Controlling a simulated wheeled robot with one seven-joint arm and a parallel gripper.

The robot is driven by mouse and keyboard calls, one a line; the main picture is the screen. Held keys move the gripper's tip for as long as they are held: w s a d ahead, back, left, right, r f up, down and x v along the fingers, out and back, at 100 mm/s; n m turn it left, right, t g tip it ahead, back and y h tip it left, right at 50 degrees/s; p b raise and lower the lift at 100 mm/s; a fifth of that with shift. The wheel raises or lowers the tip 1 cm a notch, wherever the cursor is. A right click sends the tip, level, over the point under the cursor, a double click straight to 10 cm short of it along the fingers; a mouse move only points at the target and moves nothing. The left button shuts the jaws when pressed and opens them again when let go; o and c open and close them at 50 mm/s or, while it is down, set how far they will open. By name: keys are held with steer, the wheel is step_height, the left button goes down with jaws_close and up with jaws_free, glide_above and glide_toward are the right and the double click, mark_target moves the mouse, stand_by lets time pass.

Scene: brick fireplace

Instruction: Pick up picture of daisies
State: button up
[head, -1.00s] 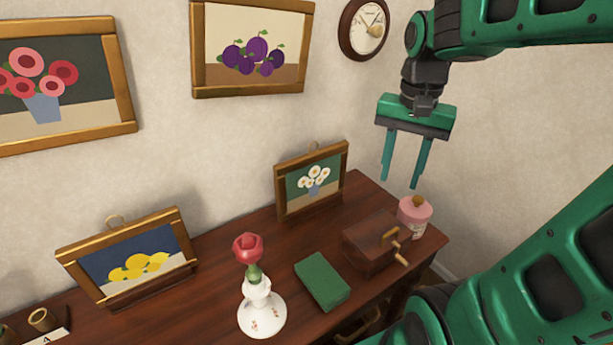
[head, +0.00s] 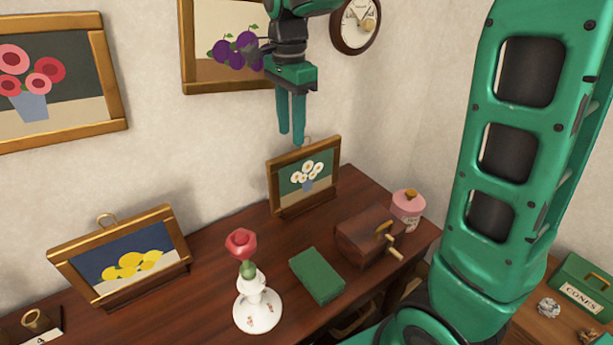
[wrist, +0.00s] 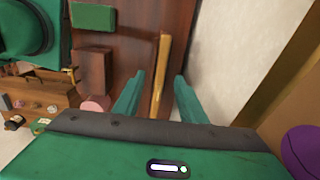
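The picture of daisies (head: 304,176) stands upright on the dark wooden table in the head view, in a gold-brown frame with white flowers on green. In the wrist view I see the top edge of its frame (wrist: 161,75) between the fingers. My gripper (head: 292,140) points down just above the frame's top edge in the head view. Its two fingers are apart with nothing held between them. In the wrist view the gripper (wrist: 157,90) also shows a clear gap between the fingertips.
On the table (head: 215,255) are a lemon picture (head: 125,258), a white vase (head: 257,305) with a red flower, a green book (head: 317,275), a wooden crank box (head: 365,238) and a pink jar (head: 407,208). The wall with a plum picture (head: 222,45) is close behind.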

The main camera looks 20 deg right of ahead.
mark_target(290, 153)
steer(key=shift+w+a+f, duration=0.1)
steer(key=shift+f, duration=1.4)
steer(key=shift+w+a+f, duration=0.1)
steer(key=shift+f, duration=1.35)
jaws_close()
